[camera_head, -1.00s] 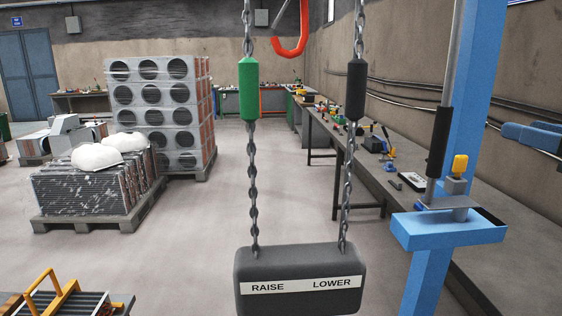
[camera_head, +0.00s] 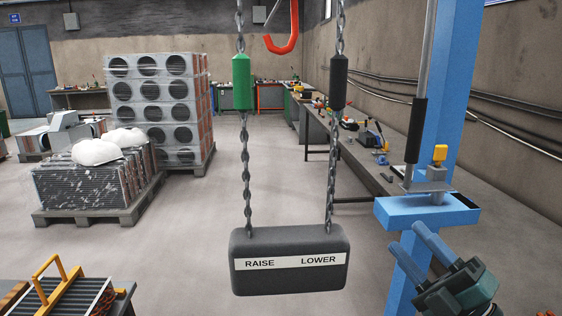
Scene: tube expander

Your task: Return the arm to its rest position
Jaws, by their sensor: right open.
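My right gripper (camera_head: 407,238) is in the lower right of the head view, its two blue fingers pointing up and left. The fingers are apart with nothing between them. Its dark green body (camera_head: 460,290) is cut off by the bottom edge of the picture. It shows in front of the blue post (camera_head: 447,110), below the post's bracket; I cannot tell whether it is clear of the post. The hanging RAISE/LOWER control box (camera_head: 290,282) is to its left, apart from it in the picture. My left gripper is not in view.
The box hangs on two chains with a green grip (camera_head: 241,85) and a black grip (camera_head: 338,82). A red hook (camera_head: 282,46) hangs behind. A long workbench (camera_head: 350,160) runs along the right wall. Pallets stand at left. A yellow-handled item (camera_head: 48,285) is lower left.

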